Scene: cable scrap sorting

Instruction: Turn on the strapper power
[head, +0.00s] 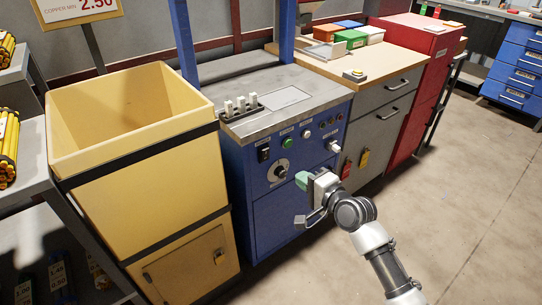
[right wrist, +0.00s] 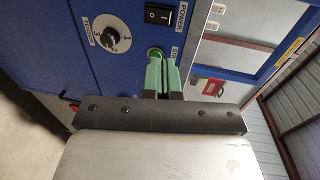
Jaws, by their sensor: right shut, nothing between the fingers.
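The blue strapper (head: 300,210) stands in the middle of the head view. Its black POWER rocker switch (head: 263,154) is on the upper left of the front panel. In the right wrist view the switch (right wrist: 160,15) shows white marks above the green fingers; I cannot tell which way it is set. My right gripper (head: 302,180) is in front of the panel, lower right of the switch. In the right wrist view its green fingers (right wrist: 162,75) are shut and empty, partly hiding the green button behind them. My left gripper is not in view.
The panel also has a numbered dial (head: 281,172), a green button (head: 288,143) and a white-handled knob (head: 333,146). A yellow bin (head: 140,140) stands to the left. A grey drawer cabinet (head: 385,110) stands to the right. The floor at right is clear.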

